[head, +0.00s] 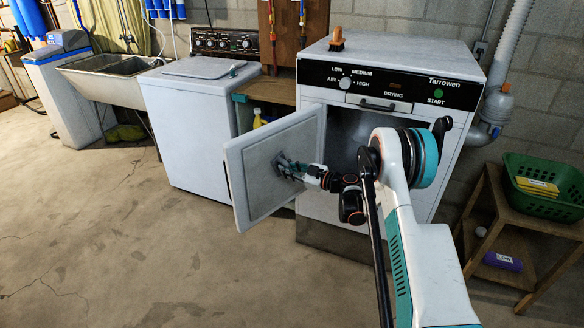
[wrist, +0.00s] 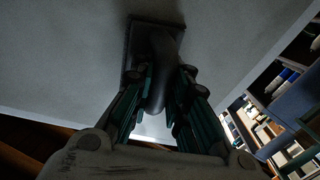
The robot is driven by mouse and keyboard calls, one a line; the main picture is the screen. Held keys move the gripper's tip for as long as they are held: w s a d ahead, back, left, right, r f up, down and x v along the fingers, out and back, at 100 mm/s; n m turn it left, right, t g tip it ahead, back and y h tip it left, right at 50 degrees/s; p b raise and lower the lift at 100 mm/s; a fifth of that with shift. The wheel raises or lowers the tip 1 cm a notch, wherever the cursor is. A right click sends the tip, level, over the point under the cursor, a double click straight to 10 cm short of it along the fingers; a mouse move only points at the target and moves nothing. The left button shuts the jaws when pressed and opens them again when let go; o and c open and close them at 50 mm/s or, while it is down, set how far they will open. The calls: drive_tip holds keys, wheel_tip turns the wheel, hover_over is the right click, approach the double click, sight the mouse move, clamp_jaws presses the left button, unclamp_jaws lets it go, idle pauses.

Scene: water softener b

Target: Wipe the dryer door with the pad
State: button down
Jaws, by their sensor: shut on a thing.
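The dryer door (head: 258,190) is a pale panel that hangs open at the front left of the dryer (head: 385,75), its inner face toward my arm. My gripper (head: 285,168) is at the middle of that face. In the wrist view, my gripper (wrist: 163,82) is shut on the handle of the pad (wrist: 135,42), a dark rectangular plate. The pad lies at the door surface (wrist: 70,45) and looks flat against it, though exact contact is hard to tell. In the head view the pad is mostly hidden by the fingers.
A washing machine (head: 190,120) stands left of the dryer, with a sink (head: 105,75) and a softener cabinet (head: 55,85) further left. A wooden table (head: 490,225) with a green basket (head: 545,205) stands at the right. The concrete floor (head: 120,240) in front is clear.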

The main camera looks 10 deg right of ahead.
drive_tip(key=shift+s+a, duration=0.35)
drive_tip(key=shift+a, duration=0.25)
drive_tip(key=shift+d, duration=0.1)
drive_tip(key=s+a+v, duration=0.1)
drive_tip(key=v, duration=0.5)
drive_tip(key=shift+f, duration=0.2)
drive_tip(key=v, duration=0.2)
drive_tip(key=shift+s+d, duration=0.1)
drive_tip(key=shift+s, duration=0.4)
drive_tip(key=shift+f, duration=0.15)
